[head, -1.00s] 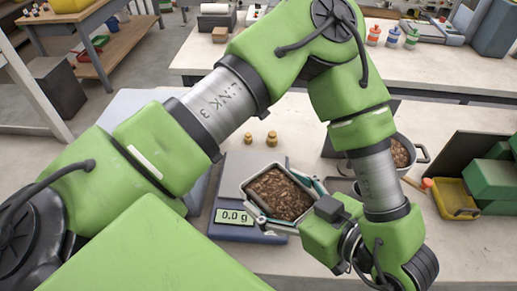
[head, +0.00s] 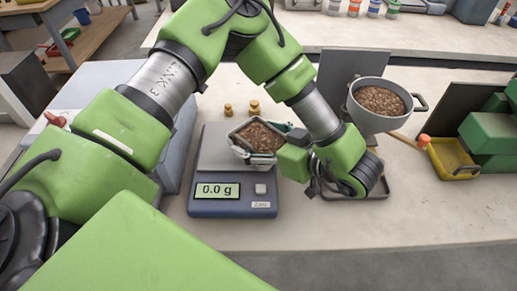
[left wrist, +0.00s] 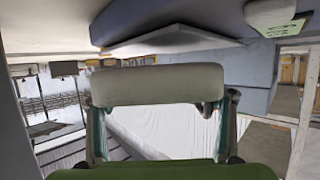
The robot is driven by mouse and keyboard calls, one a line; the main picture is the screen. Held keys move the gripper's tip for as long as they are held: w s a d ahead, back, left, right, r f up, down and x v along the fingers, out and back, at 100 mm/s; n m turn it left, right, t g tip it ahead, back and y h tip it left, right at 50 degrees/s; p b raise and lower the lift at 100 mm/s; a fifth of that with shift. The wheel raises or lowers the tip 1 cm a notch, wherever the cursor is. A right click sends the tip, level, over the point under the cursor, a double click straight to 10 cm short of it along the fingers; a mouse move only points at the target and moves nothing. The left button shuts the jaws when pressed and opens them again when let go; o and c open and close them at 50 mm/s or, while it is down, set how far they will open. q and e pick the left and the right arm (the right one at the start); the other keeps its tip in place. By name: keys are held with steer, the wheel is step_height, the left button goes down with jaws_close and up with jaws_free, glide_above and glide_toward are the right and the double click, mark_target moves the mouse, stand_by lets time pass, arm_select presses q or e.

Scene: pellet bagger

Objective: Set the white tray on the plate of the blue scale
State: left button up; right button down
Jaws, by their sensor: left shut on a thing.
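The white tray (head: 256,138), filled with brown pellets, is over the right part of the plate (head: 213,150) of the blue scale (head: 231,207). The scale's display reads 0.0 g. My left gripper (head: 284,137) is shut on the tray from its right side. In the left wrist view the tray's pale end (left wrist: 155,88) sits between the fingers, and the scale's plate (left wrist: 175,38) shows apart from it with a gap. The tray hides part of the plate in the head view. My right gripper is not in view.
Two brass weights (head: 253,107) stand behind the scale. A hopper of pellets (head: 380,103) stands right of my left wrist, and a yellow bin (head: 452,158) lies farther right. A grey box (head: 160,140) is close left of the scale. The front bench edge is clear.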

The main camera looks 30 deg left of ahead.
arm_select(q)
step_height(320, 180, down, 2)
steer(key=shift+f+b, duration=0.15)
steer(key=shift+b, duration=0.25)
steer(key=o, duration=1.3)
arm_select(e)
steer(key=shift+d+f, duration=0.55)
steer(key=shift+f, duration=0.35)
arm_select(q)
steer(key=shift+r, duration=0.2)
steer(key=p+v, duration=0.3)
steer(key=v, duration=0.9)
steer(key=shift+p, duration=0.35)
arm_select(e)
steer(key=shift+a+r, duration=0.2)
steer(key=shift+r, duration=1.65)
